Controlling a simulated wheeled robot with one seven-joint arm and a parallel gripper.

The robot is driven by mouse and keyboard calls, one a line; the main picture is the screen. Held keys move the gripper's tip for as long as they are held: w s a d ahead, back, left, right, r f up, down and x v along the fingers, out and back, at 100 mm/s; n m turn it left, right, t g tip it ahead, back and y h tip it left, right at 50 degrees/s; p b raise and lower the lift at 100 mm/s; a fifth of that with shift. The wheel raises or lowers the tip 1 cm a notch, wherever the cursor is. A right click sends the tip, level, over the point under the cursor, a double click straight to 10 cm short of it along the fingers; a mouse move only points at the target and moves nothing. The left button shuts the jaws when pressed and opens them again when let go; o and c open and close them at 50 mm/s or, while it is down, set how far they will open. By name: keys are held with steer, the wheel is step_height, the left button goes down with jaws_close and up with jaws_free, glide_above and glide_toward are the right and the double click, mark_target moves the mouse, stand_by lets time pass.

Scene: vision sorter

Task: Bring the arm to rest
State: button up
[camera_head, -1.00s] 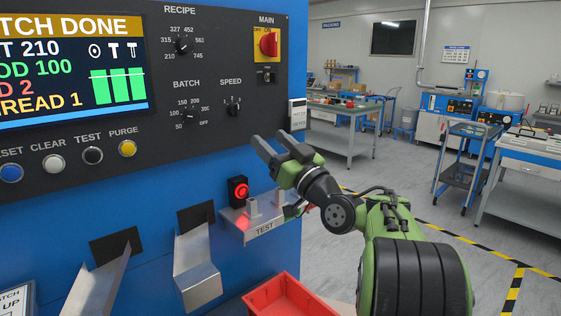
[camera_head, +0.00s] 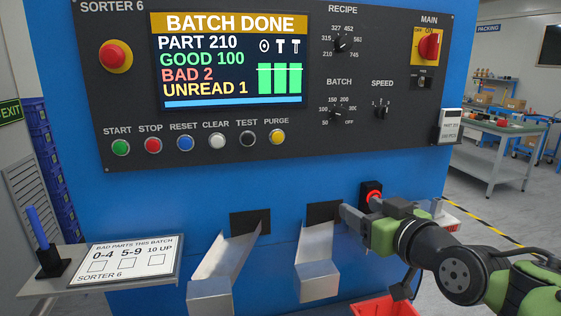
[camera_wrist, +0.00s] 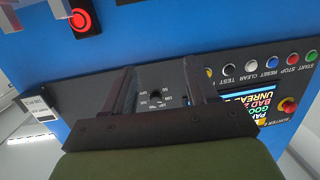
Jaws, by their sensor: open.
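My gripper (camera_head: 362,209) is at the lower right of the head view, its fingers pointing left, in front of the sorter's blue front (camera_head: 150,195). It is open and empty. My green and black arm reaches in from the right edge. In the wrist view the two dark fingers of my gripper (camera_wrist: 160,78) stand apart, with the tilted control panel (camera_wrist: 90,105) and a knob seen between and beyond them. I cannot tell the exact gap between the fingers and the machine.
Two metal chutes (camera_head: 228,262) (camera_head: 318,258) stick out below the panel. A red bin (camera_head: 383,306) is under my arm. A red-lit sensor (camera_head: 371,193) is close behind the gripper. A shelf (camera_head: 50,286) with a card (camera_head: 125,260) and a blue pen (camera_head: 38,227) juts out at left.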

steer(key=s+a+f+m+g+h, duration=0.15)
steer(key=s+f+g, duration=0.35)
steer(key=s+f, duration=0.5)
steer(key=s+a+f+m+g+h, duration=0.1)
steer(key=s+f+m+g+h, duration=0.2)
steer(key=s+f, duration=0.75)
steer(key=s+r+g+p, duration=0.1)
steer(key=s+r+p, duration=0.1)
steer(key=r+p, duration=0.6)
steer(key=s+r+g+p, duration=0.1)
steer(key=s+r+p, duration=0.2)
steer(key=r+p, duration=0.6)
steer(key=shift+d+r+n, duration=0.15)
steer(key=shift+r+n, duration=0.3)
steer(key=shift+r, duration=1)
